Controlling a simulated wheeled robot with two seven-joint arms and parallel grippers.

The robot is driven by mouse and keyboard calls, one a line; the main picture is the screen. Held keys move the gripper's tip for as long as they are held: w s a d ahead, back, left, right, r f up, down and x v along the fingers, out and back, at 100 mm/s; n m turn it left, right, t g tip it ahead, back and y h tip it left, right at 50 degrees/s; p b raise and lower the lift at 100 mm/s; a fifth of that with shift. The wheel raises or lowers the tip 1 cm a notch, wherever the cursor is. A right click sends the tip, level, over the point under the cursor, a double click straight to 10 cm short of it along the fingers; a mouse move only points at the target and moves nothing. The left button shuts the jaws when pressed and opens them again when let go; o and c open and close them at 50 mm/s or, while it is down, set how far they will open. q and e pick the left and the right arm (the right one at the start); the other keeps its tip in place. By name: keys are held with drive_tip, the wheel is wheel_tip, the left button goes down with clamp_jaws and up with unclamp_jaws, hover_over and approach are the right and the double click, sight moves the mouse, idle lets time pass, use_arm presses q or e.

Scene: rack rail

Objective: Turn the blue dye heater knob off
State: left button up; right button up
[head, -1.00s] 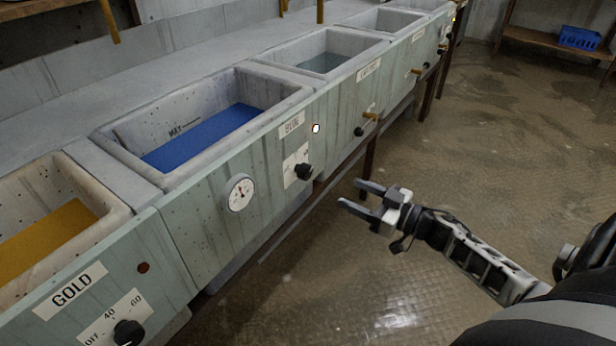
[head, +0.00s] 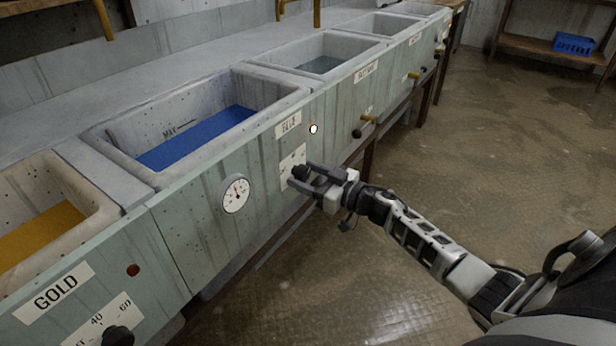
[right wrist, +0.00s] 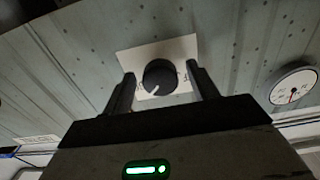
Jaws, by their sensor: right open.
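The blue dye heater knob (right wrist: 160,77) is black and round with a white pointer line, on a white scale plate (right wrist: 140,60). In the right wrist view it sits between the two fingers of my right gripper (right wrist: 160,90), with small gaps on both sides. The pointer aims toward the lower left of that view. In the head view the knob (head: 301,171) is partly covered by my right gripper (head: 305,180), whose open fingers reach to the panel below the BLUE label (head: 288,124). The blue dye vat (head: 110,147) stands above. My left gripper does not show.
A round dial gauge (head: 236,194) is left of the knob, and a lit white lamp (head: 313,129) is up and right of it. The gold vat's knob (head: 118,337) is at bottom left. The floor beside the vats is clear.

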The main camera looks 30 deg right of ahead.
drive_tip(key=c, duration=1)
